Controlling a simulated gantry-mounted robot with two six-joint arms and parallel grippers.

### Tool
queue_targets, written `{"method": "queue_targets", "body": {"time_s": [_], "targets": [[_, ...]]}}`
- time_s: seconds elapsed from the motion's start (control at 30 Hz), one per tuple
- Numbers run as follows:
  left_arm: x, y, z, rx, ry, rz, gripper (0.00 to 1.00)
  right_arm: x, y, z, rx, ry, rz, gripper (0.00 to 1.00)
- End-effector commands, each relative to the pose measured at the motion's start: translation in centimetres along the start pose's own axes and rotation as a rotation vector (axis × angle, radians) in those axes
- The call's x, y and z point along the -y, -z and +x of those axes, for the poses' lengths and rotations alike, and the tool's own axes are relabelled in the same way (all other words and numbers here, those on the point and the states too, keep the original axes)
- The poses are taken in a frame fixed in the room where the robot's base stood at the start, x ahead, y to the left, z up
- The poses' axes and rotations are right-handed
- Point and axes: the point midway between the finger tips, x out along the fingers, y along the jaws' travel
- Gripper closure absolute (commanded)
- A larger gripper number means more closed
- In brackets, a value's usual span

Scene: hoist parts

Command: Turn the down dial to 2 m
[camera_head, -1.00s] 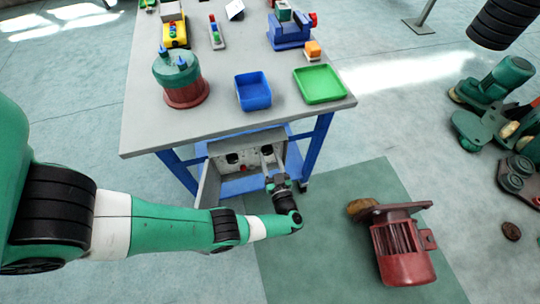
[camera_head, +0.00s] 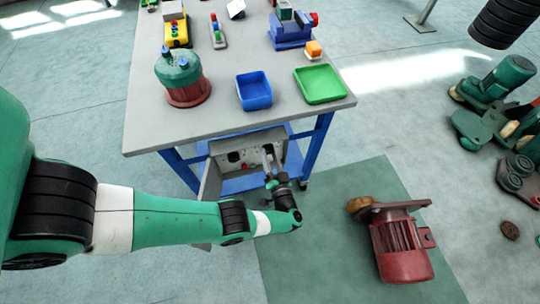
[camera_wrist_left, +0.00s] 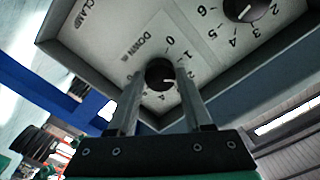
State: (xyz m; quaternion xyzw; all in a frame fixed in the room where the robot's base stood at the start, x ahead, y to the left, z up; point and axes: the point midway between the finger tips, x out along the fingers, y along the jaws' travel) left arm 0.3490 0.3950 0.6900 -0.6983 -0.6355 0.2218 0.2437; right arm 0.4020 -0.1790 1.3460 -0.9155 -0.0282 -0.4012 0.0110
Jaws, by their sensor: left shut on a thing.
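The control box (camera_head: 222,148) is under the workbench with its door open; its panel faces me. In the left wrist view the down dial (camera_wrist_left: 158,70) is a black round knob beside the "DOWN m" lettering, with numbers around it. Its small white mark points to the lower right; the exact number it meets is unclear. My left gripper (camera_wrist_left: 160,76) has one finger on each side of this knob and is shut on it. My right gripper is not in view.
Another black dial (camera_wrist_left: 250,8) is at the upper right of the panel. A blue table leg (camera_head: 318,150) is right of the box. A red motor (camera_head: 400,245) lies on the green mat (camera_head: 300,260). The bench (camera_head: 215,125) holds trays and parts.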

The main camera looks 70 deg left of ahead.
Motion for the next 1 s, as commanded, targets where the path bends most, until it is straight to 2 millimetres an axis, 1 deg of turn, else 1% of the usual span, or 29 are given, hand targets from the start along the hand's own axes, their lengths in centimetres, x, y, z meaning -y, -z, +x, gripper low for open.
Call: {"method": "queue_targets", "body": {"time_s": [0.4, 0.43, 0.57, 0.6, 0.87, 0.93, 1.0], "targets": [[0.0, 0.0, 0.0, -0.001, 0.0, 0.005, 1.0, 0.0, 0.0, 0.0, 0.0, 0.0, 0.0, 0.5], [0.0, 0.0, 0.0, -0.001, 0.0, 0.005, 0.44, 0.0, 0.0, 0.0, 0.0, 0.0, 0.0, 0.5], [0.0, 0.0, 0.0, 0.0, 0.0, 0.005, 0.21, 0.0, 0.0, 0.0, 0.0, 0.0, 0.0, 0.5], [0.0, 0.0, 0.0, 0.0, 0.0, 0.005, 0.2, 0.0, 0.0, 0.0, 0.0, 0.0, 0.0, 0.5], [0.0, 0.0, -0.1, -0.001, 0.0, 0.005, 0.2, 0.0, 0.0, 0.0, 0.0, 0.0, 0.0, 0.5], [-0.1, 0.1, -0.5, -0.002, -0.002, 0.005, 0.2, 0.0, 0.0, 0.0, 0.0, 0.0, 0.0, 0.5], [-0.1, 0.1, -1.4, -0.002, -0.002, 0.004, 0.2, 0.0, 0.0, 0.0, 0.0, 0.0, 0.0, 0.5]]}}
